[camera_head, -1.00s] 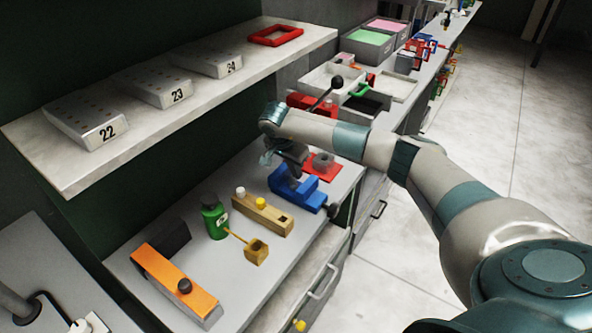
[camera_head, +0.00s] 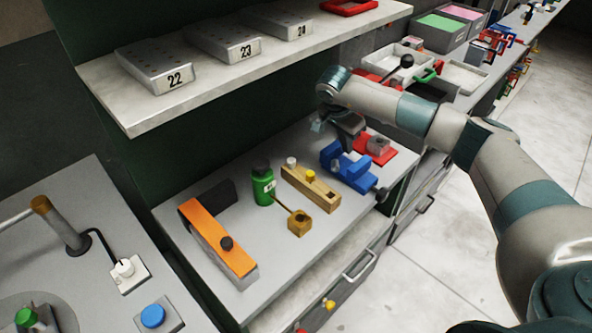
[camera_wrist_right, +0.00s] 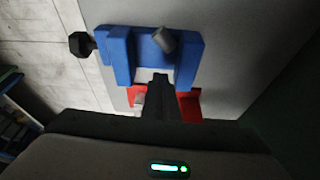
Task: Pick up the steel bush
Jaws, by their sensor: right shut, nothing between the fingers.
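A short grey cylinder (camera_wrist_right: 163,40), which looks like the steel bush, shows tilted against the far part of the blue vise (camera_wrist_right: 118,56) in the wrist view. I cannot tell whether it rests on the vise or behind it. My right gripper (camera_wrist_right: 160,79) is shut and empty, its dark fingertips over the vise's jaw gap, a little short of the cylinder. In the head view my right gripper (camera_head: 350,138) is beside and above the blue vise (camera_head: 350,168), and its wrist partly hides that area. My left gripper is not in view.
A red plate (camera_head: 387,154) with a grey piece (camera_head: 378,145) lies behind the vise. A wooden block (camera_head: 311,188), green bottle (camera_head: 263,187) and orange-topped block (camera_head: 213,238) stand on the bench. A shelf (camera_head: 150,112) overhangs the back.

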